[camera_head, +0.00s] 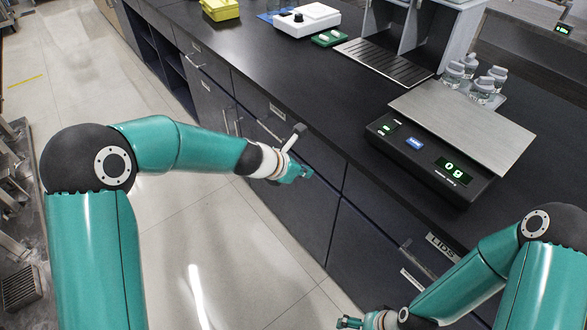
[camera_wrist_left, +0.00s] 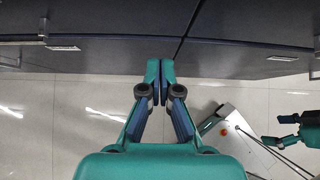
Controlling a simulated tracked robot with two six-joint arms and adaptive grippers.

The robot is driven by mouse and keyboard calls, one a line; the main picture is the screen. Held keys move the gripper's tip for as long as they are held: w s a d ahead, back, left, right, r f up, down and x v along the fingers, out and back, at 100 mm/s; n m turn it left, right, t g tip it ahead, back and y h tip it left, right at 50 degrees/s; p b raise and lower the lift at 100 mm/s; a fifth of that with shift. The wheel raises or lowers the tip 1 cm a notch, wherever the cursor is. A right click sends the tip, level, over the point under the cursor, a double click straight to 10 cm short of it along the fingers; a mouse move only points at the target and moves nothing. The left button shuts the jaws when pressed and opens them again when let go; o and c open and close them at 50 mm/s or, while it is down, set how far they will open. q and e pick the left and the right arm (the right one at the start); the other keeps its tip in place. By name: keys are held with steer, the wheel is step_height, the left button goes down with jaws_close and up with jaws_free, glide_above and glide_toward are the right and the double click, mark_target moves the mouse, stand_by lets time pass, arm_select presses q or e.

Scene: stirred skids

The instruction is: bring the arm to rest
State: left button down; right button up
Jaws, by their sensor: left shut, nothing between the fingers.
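My left arm comes in from the left in the head view, and its gripper (camera_head: 301,172) hangs in front of the dark cabinet fronts, below the counter edge. In the left wrist view the left gripper (camera_wrist_left: 160,84) has its two fingers together at the tips with nothing between them. My right gripper (camera_head: 350,322) is at the bottom of the head view, small and partly cut off by the frame edge; its finger state is not clear. It seems to show at the right of the left wrist view too.
The black counter (camera_head: 310,90) runs along the right, with drawers and handles below. On it are a scale (camera_head: 430,155) reading 0 g, several small bottles (camera_head: 482,90), a white device (camera_head: 303,20) and a yellow box (camera_head: 220,9).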

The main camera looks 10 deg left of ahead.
arm_select(q)
steer(key=v, duration=0.4)
steer(key=s+a+f+m+g+y+p, duration=0.1)
steer(key=s+a+f+m+g+p, duration=0.15)
steer(key=s+f, duration=0.5)
steer(key=s+a+f+m+g+y+p, duration=0.1)
steer(key=s+a+f+g, duration=0.15)
steer(key=s+f, duration=0.55)
steer(key=s+f+m, duration=0.3)
steer(key=s+m, duration=0.3)
steer(key=m, duration=0.5)
steer(key=s+d+f+m+g, duration=0.1)
steer(key=s+f+m, duration=0.1)
steer(key=s+m, duration=0.4)
steer(key=m, duration=0.5)
steer(key=shift+s+f, duration=0.35)
steer(key=shift+f, duration=0.05)
steer(key=shift+d, duration=0.1)
